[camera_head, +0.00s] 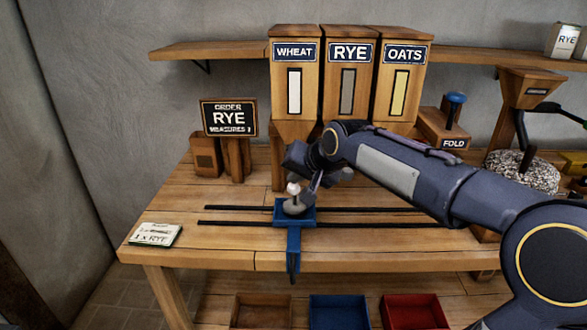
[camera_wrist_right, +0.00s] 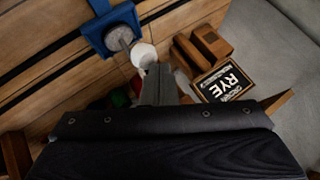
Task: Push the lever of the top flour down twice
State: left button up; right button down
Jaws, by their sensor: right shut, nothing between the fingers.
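Three wooden bins stand at the back of the bench: WHEAT (camera_head: 295,95), RYE (camera_head: 347,100) and OATS (camera_head: 401,95). My right gripper (camera_head: 312,188) is shut and empty below the WHEAT and RYE bins. A white knob (camera_head: 293,188) is close beside its fingertips; in the right wrist view the knob (camera_wrist_right: 143,53) lies just beyond the shut fingers (camera_wrist_right: 157,82). I cannot tell whether they touch. My right arm hides the area under RYE and OATS. The order board (camera_head: 228,118) reads RYE; its measure number is unclear. My left gripper is out of view.
A blue carriage (camera_head: 295,236) with a grey round piece sits on two dark rails below the knob. A card (camera_head: 155,235) reading RYE lies front left. A FOLD block (camera_head: 440,130) stands right. Three trays are below the bench. The bench's left side is mostly clear.

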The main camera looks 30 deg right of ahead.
jog(key=shift+f, duration=0.1)
dwell(0.6)
jog(key=shift+r+p, duration=2.45)
jog(key=shift+r, duration=0.55)
notch_tip(320, 180, up, 5)
jog(key=p, duration=0.4)
